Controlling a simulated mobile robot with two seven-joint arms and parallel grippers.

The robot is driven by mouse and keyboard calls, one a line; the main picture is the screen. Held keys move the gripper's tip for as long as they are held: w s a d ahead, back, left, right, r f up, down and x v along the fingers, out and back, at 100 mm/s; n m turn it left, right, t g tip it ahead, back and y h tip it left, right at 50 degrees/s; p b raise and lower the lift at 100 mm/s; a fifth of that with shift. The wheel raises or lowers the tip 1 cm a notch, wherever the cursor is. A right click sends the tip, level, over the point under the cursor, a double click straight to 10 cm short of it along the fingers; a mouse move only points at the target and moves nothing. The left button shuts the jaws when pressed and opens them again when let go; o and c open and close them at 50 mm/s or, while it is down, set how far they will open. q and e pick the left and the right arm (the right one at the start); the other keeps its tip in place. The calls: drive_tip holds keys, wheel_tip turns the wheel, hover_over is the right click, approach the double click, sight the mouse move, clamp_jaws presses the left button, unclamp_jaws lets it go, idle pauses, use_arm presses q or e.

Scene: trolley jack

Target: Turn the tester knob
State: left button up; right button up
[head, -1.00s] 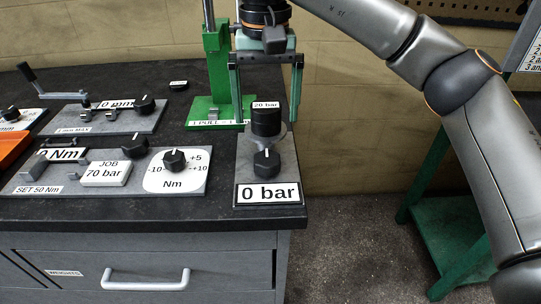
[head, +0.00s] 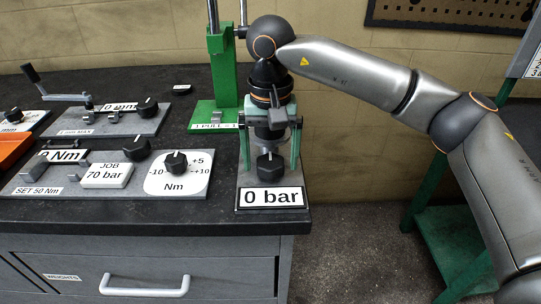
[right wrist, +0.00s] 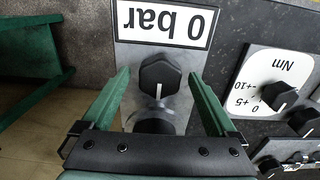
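The tester is a grey plate at the bench's right front corner with a "0 bar" sign (head: 271,197). Its black faceted knob (head: 270,167) stands just behind the sign. The knob also shows in the right wrist view (right wrist: 160,75), with a white pointer line. Behind it is a dark round body (right wrist: 154,122), mostly hidden by my gripper in the head view. My right gripper (head: 270,163) points down over the tester, open, with green fingers on either side. In the right wrist view the fingertips (right wrist: 158,76) flank the knob with gaps on both sides. My left gripper is not in view.
Left of the tester is a plate with an "Nm" dial (head: 175,163) and a "JOB 70 bar" block (head: 107,175). A green press stand (head: 224,80) rises close behind. Floor lies past the bench's right edge, with a green stand (head: 455,235) there.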

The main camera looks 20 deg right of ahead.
drive_tip(key=c, duration=1.2)
drive_tip(key=shift+c, duration=0.2)
drive_tip(key=shift+m, duration=0.4)
drive_tip(key=m+p, duration=0.1)
drive_tip(key=m, duration=0.3)
drive_tip(key=shift+m, duration=0.4)
drive_tip(key=m, duration=0.5)
drive_tip(key=shift+w, duration=0.15)
drive_tip(key=shift+m, duration=0.3)
drive_tip(key=o, duration=1.4)
drive_tip(key=shift+c, duration=0.2)
